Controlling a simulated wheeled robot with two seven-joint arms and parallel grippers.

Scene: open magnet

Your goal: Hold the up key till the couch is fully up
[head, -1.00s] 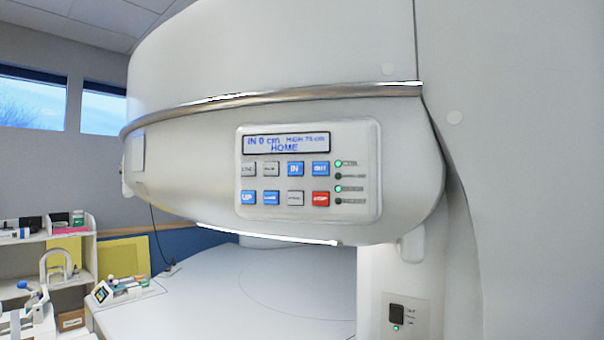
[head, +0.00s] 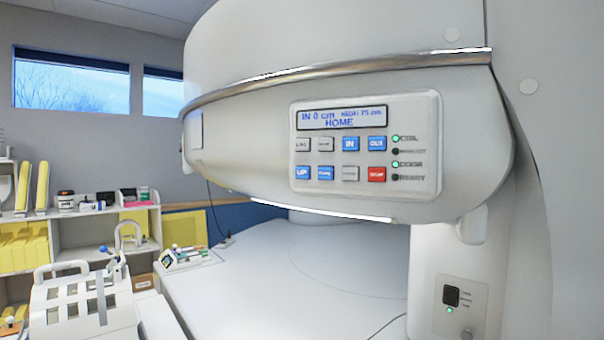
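The control panel (head: 365,146) is on the curved front of the white magnet (head: 340,75). Its display (head: 342,117) reads "IN 0 cm", a height that looks like 75 cm, and "HOME". The blue UP key (head: 303,173) is at the left of the lower key row, with nothing touching it. Beside it is another blue key (head: 325,173), and the red STOP key (head: 376,174) is at the right end. Green lights show at COIL and DOOR. The white couch top or lower magnet surface (head: 270,290) lies below; I cannot tell which. Neither gripper is in view.
White shelves (head: 95,219) with yellow pads, jars and small items stand at the left. A white slotted frame (head: 80,308) stands in front of them. A tray of small coloured items (head: 187,258) lies on the white surface's left edge. A pillar (head: 447,270) stands at the right.

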